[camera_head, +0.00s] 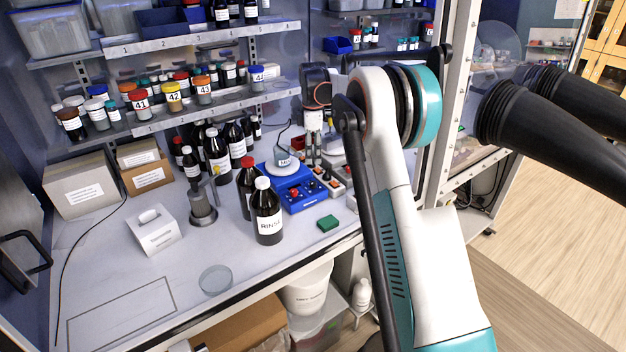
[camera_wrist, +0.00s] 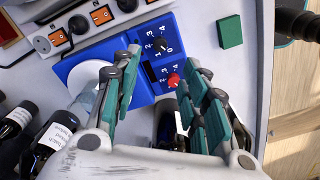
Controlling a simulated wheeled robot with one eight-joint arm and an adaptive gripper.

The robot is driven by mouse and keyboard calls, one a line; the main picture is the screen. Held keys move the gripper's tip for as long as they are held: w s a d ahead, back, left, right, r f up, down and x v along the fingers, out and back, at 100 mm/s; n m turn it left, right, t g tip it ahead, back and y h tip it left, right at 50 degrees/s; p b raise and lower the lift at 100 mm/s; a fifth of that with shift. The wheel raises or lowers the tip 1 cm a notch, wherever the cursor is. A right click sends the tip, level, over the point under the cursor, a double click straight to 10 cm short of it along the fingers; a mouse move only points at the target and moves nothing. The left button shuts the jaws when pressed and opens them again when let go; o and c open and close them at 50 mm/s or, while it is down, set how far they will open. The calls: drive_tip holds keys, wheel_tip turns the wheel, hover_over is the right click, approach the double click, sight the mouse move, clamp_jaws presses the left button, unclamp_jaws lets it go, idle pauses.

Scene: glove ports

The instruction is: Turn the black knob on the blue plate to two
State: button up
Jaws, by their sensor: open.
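The blue plate (camera_wrist: 134,62) is the body of a device with a round white top (camera_wrist: 88,76). Its black knob (camera_wrist: 160,45) has a white number scale around it, and I cannot tell which number it points at. A red knob (camera_wrist: 173,80) with its own scale sits beside it. My gripper (camera_wrist: 163,62) is open and empty, with green-padded fingers on either side of the knobs and apart from them. In the head view the blue plate (camera_head: 302,201) stands on the bench, with my gripper (camera_head: 312,150) behind it, partly hard to make out.
A green block (camera_wrist: 230,31) lies beside the plate. A grey switch strip (camera_wrist: 75,42) runs along the other side. A RINSE bottle (camera_head: 267,213) and other dark bottles stand close to the left. The front left of the bench is mostly clear.

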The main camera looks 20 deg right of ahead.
sight(313, 182)
wheel_tip(313, 182, down, 11)
drive_tip(key=shift+f+b, duration=0.1)
drive_tip(key=shift+b, duration=0.6)
clamp_jaws()
